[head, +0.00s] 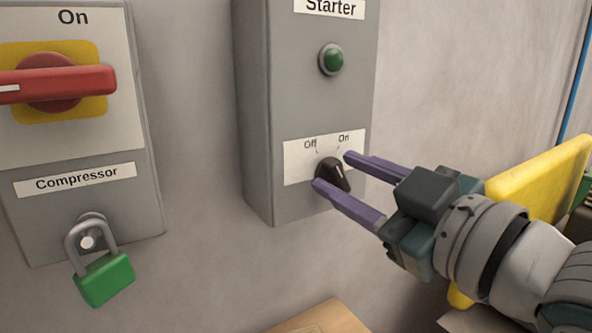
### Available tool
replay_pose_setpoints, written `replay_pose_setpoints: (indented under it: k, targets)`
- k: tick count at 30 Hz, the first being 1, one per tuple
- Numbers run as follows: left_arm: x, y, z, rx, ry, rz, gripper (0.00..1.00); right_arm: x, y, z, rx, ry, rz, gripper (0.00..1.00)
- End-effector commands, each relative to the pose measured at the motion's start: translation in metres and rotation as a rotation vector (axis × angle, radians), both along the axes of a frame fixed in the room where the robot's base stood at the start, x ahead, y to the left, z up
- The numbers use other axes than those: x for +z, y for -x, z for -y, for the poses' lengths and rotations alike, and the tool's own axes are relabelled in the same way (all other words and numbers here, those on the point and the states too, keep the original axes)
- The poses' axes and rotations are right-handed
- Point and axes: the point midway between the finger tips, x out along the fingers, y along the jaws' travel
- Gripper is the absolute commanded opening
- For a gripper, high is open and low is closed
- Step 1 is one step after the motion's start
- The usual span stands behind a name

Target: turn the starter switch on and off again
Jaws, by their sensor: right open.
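The starter switch is a small black knob (331,170) on the grey Starter box (253,120), below the labels "Off" and "On". Its grip slants from upper left to lower right, its upper end nearer "Off"; its exact setting is hard to tell. My right gripper (333,171) is open, with its purple fingers on either side of the knob, one at upper right and one at lower left. The lower finger hides part of the knob's lower edge. I cannot tell whether the fingers touch it. My left gripper is out of view.
A green lamp (331,59) sits above the switch. To the left is the Compressor box (140,110) with a red rotary handle (60,82) and a green padlock (105,278). A yellow panel (545,180) stands behind my right wrist. A cardboard-coloured surface (318,318) lies below.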

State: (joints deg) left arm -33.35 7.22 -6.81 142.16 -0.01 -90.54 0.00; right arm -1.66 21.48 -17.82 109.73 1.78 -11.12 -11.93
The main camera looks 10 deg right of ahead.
Motion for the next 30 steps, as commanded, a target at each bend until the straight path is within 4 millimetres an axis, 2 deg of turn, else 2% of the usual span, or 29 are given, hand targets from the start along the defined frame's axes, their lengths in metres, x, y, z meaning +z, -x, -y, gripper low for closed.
replay_pose_setpoints:
  k: [9,21,30]
  targets:
    - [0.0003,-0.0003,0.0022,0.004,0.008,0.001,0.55,0.0001,-0.0024,-0.0012,0.001,-0.001,0.000,0.46]
    - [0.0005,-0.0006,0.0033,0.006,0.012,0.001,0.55,0.0000,-0.0023,-0.0011,0.000,0.000,0.000,0.01]
    - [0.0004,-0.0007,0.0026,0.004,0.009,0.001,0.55,-0.0001,-0.0021,-0.0011,0.000,-0.001,0.000,0.00]
